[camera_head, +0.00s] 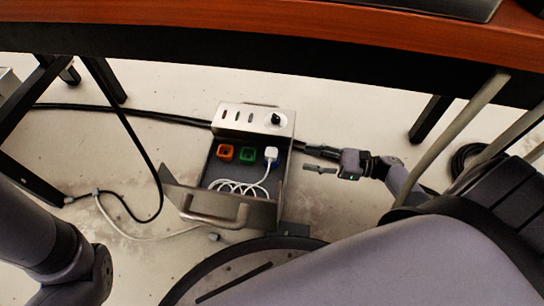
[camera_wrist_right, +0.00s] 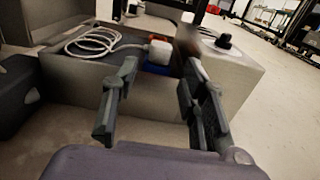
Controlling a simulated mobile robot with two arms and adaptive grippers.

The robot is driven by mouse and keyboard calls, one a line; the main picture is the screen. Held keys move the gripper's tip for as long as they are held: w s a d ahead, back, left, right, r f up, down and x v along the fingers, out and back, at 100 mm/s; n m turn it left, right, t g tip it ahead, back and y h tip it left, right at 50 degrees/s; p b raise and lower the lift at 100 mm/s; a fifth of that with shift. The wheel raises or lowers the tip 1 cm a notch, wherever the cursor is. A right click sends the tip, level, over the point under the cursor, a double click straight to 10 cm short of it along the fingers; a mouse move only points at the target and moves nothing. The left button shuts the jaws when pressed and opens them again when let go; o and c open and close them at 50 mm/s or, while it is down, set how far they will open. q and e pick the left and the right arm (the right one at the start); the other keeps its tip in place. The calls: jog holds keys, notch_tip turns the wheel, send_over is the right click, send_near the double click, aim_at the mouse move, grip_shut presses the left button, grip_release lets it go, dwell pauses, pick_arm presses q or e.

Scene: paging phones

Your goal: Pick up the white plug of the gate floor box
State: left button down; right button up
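The floor box (camera_head: 245,213) is an open grey metal box on the floor under the desk. Its white plug (camera_head: 270,153) sits at the right end of a row of sockets, with a coiled white cable running from it. In the right wrist view the white plug (camera_wrist_right: 159,51) stands on a blue socket (camera_wrist_right: 157,70), beyond my fingers. My right gripper (camera_head: 313,160) is open and empty, just right of the box, outside its side wall. In the wrist view its two fingers (camera_wrist_right: 158,82) are spread apart, with the plug seen between them. My left gripper is out of view; only my left arm shows.
An orange socket (camera_head: 225,152) and a green socket (camera_head: 248,154) are left of the plug. A panel with a black knob (camera_head: 276,119) rises behind. The box's handle (camera_head: 214,215) is in front. The desk (camera_head: 300,30) overhangs, and black cables (camera_head: 150,114) lie on the floor.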

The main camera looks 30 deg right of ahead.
aim_at(272, 152)
jog(key=b+x, duration=0.2)
jog(key=x, duration=0.5)
jog(key=shift+f, duration=0.15)
jog(key=b+x, duration=0.4)
jog(key=shift+w+a+f+b, duration=0.2)
jog(key=shift+w+b, duration=0.1)
jog(key=shift+w, duration=0.1)
jog(key=shift+w+a+r, duration=0.1)
jog(key=shift+w, duration=0.05)
grip_shut()
